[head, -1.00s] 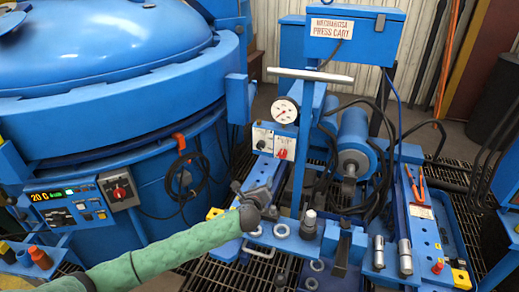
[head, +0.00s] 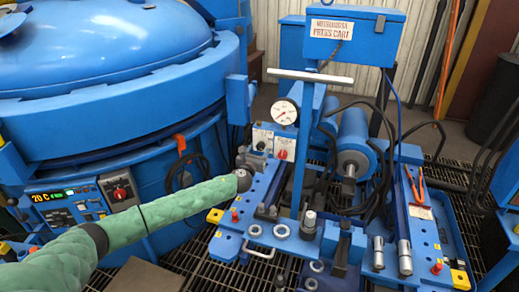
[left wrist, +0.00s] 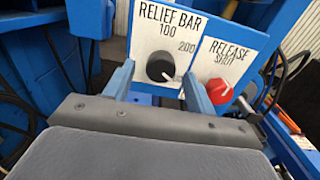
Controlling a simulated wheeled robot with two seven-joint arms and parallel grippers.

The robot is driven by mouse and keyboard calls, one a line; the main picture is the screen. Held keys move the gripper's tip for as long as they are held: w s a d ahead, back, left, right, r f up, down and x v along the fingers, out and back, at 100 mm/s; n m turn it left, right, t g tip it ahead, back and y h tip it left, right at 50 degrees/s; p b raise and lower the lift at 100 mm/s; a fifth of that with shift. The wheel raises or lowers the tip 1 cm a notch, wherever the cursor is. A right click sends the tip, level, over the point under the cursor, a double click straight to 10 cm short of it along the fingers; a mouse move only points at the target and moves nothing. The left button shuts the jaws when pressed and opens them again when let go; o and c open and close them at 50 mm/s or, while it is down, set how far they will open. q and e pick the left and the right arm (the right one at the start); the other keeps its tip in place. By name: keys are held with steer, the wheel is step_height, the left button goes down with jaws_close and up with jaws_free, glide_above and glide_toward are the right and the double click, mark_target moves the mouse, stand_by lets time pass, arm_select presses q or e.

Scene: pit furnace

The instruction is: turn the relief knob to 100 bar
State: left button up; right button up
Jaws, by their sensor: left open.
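The relief knob (left wrist: 160,68) is a black round knob on a white plate lettered "RELIEF BAR", with 100 above it and 200 to its upper right. Its white mark appears to point to the lower right. In the head view the knob (head: 261,145) is small, on the press cart's panel below the gauge. My left gripper (left wrist: 158,82) is open and empty, its two blue fingers either side of the knob in the picture; I cannot tell whether they touch it. In the head view the gripper (head: 252,159) is just in front of the panel. My right gripper is not in view.
A red release knob (left wrist: 219,91) sits close to the right finger. A pressure gauge (head: 285,112) and the cart's upright post (head: 305,150) stand above and right of the panel. The blue furnace (head: 110,110) fills the left.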

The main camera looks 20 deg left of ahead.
arm_select(q)
steer(key=shift+w, duration=0.9)
steer(key=c, duration=1)
